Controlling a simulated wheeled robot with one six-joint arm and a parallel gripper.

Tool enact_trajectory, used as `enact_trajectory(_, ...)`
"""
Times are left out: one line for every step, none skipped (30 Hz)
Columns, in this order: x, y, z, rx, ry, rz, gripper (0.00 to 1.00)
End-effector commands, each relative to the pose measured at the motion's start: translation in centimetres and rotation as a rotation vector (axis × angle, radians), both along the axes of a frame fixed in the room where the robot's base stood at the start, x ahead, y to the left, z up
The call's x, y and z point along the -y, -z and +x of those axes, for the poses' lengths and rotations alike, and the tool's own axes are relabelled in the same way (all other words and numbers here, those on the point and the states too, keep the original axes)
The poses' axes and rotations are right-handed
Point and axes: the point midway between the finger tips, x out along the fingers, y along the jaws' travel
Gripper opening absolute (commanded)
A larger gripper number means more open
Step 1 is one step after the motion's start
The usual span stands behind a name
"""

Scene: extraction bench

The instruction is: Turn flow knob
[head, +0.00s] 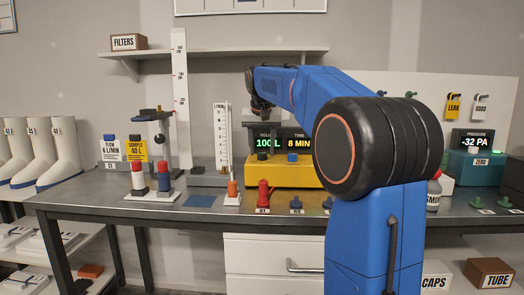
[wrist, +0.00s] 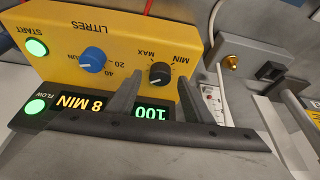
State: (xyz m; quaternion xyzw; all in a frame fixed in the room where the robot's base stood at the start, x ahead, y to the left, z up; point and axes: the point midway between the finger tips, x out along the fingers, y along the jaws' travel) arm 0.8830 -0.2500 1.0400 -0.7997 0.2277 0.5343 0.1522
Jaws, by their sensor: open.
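The yellow pump box (head: 283,176) stands on the bench below my arm. In the wrist view its panel (wrist: 70,60) appears upside down. It has a black knob (wrist: 160,72) with MIN and MAX marks and a blue knob (wrist: 92,60) marked in LITRES. The word FLOW is beside a lit green button (wrist: 36,107); I cannot tell for sure which knob it names. My gripper (wrist: 159,79) is open and empty, its two dark fingers on either side of the black knob in the picture. Contact cannot be told. In the head view my gripper (head: 264,120) is partly hidden.
The dark display strip (wrist: 104,110) reads 100 and 8 MIN. A tall L/MIN flow tube (head: 223,140) stands left of the box. A teal pressure unit (head: 476,165) is at the right.

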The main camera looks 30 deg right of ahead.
Motion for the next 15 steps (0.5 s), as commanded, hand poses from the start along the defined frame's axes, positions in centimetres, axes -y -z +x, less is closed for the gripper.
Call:
enact_trajectory(0.08,0.3,0.09,0.0,0.0,0.0,0.46)
enact_trajectory(0.1,0.43,0.13,0.0,0.0,0.0,0.46)
enact_trajectory(0.13,0.57,0.17,0.0,0.0,0.0,0.46)
enact_trajectory(0.14,0.65,0.19,-0.001,0.0,0.001,0.46)
enact_trajectory(0.15,0.7,0.21,-0.001,0.0,0.001,0.46)
enact_trajectory(0.16,0.75,0.23,-0.001,0.0,0.001,0.46)
enact_trajectory(0.17,0.76,0.24,-0.001,0.0,0.001,0.46)
enact_trajectory(0.17,0.76,0.24,0.0,0.0,0.0,0.46)
enact_trajectory(0.17,0.76,0.24,0.0,0.0,0.0,0.46)
enact_trajectory(0.17,0.76,0.24,0.0,0.0,0.0,0.46)
enact_trajectory(0.17,0.76,0.24,0.0,0.0,0.0,0.46)
enact_trajectory(0.17,0.74,0.24,0.0,0.0,0.0,0.46)
enact_trajectory(0.17,0.74,0.24,0.0,0.0,0.0,0.42)
enact_trajectory(0.17,0.74,0.24,0.0,0.0,0.0,0.34)
enact_trajectory(0.17,0.74,0.24,0.0,0.0,0.0,0.25)
